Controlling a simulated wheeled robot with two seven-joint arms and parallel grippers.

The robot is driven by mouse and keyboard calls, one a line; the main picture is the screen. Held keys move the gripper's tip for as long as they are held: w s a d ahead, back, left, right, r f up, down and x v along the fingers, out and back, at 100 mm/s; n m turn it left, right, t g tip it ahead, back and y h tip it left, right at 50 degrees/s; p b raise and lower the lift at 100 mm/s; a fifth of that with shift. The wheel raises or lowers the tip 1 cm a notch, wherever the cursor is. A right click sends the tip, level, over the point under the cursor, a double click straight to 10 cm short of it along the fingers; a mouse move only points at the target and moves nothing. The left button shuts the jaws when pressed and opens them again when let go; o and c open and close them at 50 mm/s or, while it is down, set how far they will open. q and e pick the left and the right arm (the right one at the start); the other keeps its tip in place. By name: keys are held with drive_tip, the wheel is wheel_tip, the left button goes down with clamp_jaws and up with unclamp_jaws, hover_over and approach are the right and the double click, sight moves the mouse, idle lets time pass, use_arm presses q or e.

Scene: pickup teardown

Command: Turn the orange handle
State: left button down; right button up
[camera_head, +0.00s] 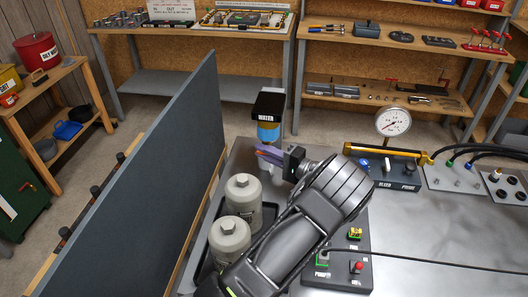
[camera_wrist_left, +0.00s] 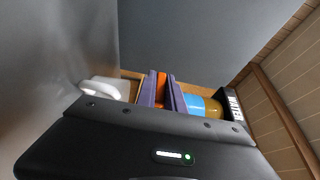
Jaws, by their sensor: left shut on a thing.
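The orange handle (camera_wrist_left: 161,86) shows in the left wrist view between the two purple fingers of my left gripper (camera_wrist_left: 162,88), which is shut on it. The handle belongs to, or sits against, a unit with a blue and yellow body (camera_wrist_left: 203,106) and a black block marked WATER. In the head view my left gripper (camera_head: 267,154) reaches the unit just below its blue part (camera_head: 268,131), under the black WATER block (camera_head: 268,105). The fingers hide the handle there. My right gripper is not in view.
Two pale capped canisters (camera_head: 243,193) stand in a dark tray beside my left arm. A tall grey panel (camera_head: 150,190) rises at the left. A pressure gauge (camera_head: 393,123), a yellow-handled pump and a button box (camera_head: 345,268) are on the metal bench (camera_head: 440,230).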

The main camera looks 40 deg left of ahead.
use_arm(q)
drive_tip(key=shift+h, duration=0.3)
drive_tip(key=h+b, duration=0.1)
drive_tip(key=n+h+b, duration=0.1)
drive_tip(key=h, duration=0.1)
drive_tip(key=shift+f+n+t+h, duration=0.2)
drive_tip(key=shift+n+t+h, duration=0.1)
drive_tip(key=shift+n+t+h+b, duration=0.55)
drive_tip(key=shift+h+b, duration=0.65)
drive_tip(key=shift+h, duration=0.5)
drive_tip(key=c, duration=1.7)
unclamp_jaws()
drive_tip(key=shift+b+v, duration=0.8)
drive_tip(key=shift+v, duration=3.2)
